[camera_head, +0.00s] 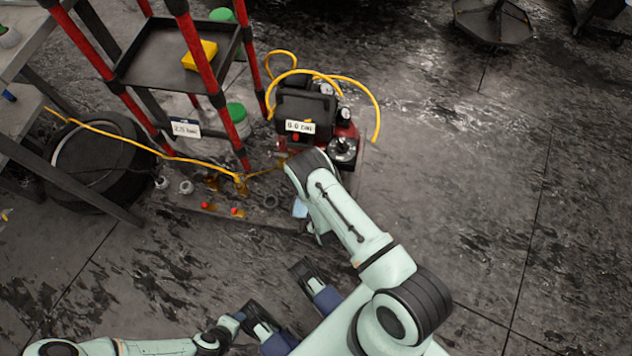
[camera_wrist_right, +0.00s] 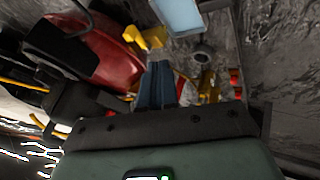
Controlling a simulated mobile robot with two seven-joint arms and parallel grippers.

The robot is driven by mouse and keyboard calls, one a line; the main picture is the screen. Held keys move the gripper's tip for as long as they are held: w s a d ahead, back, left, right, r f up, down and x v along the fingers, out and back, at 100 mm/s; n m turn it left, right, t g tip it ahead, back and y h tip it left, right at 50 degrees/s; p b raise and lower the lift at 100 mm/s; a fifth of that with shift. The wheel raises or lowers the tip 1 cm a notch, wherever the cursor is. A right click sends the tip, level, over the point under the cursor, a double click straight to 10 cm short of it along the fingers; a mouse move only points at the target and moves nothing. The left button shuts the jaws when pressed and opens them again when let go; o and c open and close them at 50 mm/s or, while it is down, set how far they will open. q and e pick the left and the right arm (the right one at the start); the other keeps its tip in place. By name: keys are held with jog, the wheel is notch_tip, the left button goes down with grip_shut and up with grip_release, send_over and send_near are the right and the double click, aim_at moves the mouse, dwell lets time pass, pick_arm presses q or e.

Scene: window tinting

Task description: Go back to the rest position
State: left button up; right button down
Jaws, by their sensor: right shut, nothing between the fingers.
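My right arm reaches up the middle of the head view to the red and black compressor (camera_head: 305,108). Its gripper is hidden under its own links there. In the right wrist view my right gripper (camera_wrist_right: 157,68) shows two blue-grey fingers closed together, with nothing between them. A red rounded body (camera_wrist_right: 100,50) and a yellow fitting (camera_wrist_right: 150,38) lie beyond the fingers to the left. My left arm comes in low at the bottom left of the head view. Its gripper end (camera_head: 240,317) is small and near my base; its jaw opening is not clear.
A red-posted rack with a black tray (camera_head: 165,62) stands at the upper left. A yellow hose (camera_head: 120,140) crosses to the compressor. A tire (camera_head: 72,165) and small loose parts lie beside it. A light-blue piece (camera_head: 300,208) lies by my right arm.

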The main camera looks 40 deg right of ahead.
dwell(0.5)
